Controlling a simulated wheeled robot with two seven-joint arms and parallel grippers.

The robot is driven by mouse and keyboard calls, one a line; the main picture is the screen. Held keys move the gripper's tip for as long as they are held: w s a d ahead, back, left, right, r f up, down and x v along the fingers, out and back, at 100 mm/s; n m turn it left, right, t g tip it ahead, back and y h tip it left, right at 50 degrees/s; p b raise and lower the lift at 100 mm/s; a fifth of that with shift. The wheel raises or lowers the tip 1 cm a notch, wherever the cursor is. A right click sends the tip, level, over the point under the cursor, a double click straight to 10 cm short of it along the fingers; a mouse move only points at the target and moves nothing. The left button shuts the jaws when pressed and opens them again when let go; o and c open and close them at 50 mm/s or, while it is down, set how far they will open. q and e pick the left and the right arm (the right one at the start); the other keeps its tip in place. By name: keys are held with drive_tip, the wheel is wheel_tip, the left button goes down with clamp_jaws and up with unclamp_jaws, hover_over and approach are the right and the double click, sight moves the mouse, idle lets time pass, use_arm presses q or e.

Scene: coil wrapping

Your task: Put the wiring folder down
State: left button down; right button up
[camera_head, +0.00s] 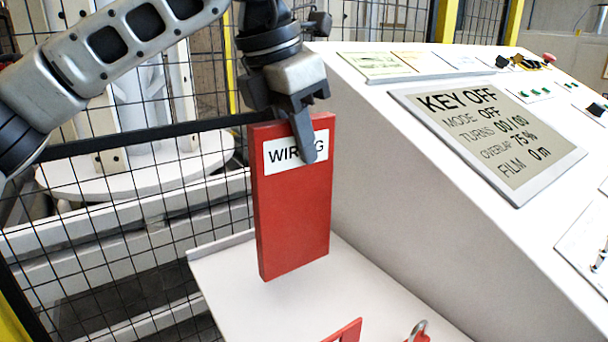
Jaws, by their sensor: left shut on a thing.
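The wiring folder (292,222) is a red upright slab with a white label whose word is partly hidden by a finger. My left gripper (300,130) is shut on its top edge, one dark finger lying over the label. The folder hangs over a white shelf (240,290); its lower edge appears to be above the shelf surface, though the exact gap is hard to tell. My right gripper is not in view.
A sloped white console with a display reading KEY OFF (490,135) stands at the right. A black wire mesh fence (120,240) is at the left. A red item (345,332) and a padlock-like red thing (418,334) show at the shelf's front.

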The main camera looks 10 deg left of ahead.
sight(299, 168)
use_arm(q)
wheel_tip(299, 168, down, 4)
drive_tip(key=shift+r, duration=0.1)
drive_tip(key=shift+f, duration=0.2)
drive_tip(key=c, duration=1.3)
unclamp_jaws()
